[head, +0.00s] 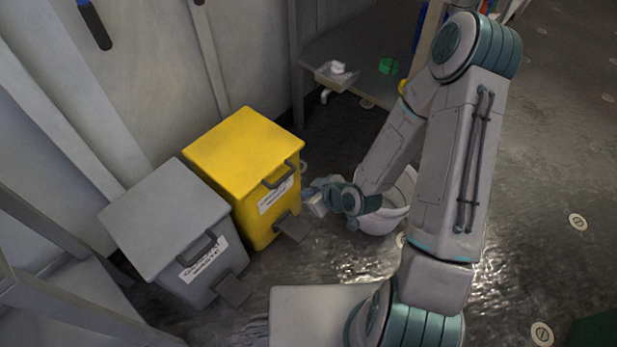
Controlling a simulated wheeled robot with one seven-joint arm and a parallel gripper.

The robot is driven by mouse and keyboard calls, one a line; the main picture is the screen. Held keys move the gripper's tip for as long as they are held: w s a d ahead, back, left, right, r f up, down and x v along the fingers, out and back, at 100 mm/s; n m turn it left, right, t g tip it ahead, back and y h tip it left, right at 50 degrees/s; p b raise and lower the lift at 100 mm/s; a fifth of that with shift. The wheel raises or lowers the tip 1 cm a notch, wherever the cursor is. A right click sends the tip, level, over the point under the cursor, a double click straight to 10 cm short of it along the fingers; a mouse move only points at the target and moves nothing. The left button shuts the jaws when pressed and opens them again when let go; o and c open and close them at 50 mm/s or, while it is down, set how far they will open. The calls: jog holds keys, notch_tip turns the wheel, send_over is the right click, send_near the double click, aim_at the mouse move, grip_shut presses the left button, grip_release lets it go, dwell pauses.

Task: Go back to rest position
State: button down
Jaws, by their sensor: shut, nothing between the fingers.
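My gripper (317,203) is shut and empty. It is at the end of my bent arm, low in the middle of the head view, close to the right side of the yellow bin (245,160). I cannot tell whether it touches the bin.
A grey bin (170,225) with a closed lid stands left of the yellow one, both near the wall. A small sink (336,77) and a green object (388,66) are at the back. Wet-looking dark floor (540,150) lies open on the right.

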jog(key=d+r+m+g+h+p, duration=0.15)
jog(key=d+r+p, duration=0.3)
jog(key=r, duration=0.55)
jog(key=s+d+r+m+h+p, duration=0.1)
jog(key=d+r+h+p, duration=0.3)
jog(key=r, duration=0.5)
jog(key=d+r+m+g+h+p, duration=0.1)
jog(key=d+r+m+p, duration=0.15)
jog(key=r+p, duration=0.55)
jog(key=s+d+r+m+p, duration=0.1)
jog(key=s+r+p, duration=0.3)
jog(key=r, duration=0.9)
jog(key=s+d+r+m+g+p, duration=0.1)
jog(key=s+r+m+p, duration=0.2)
jog(key=s+r, duration=0.6)
notch_tip(320, 180, up, 4)
jog(key=shift+r+m+p, duration=0.1)
jog(key=shift+m+p, duration=0.3)
jog(key=shift+p, duration=0.2)
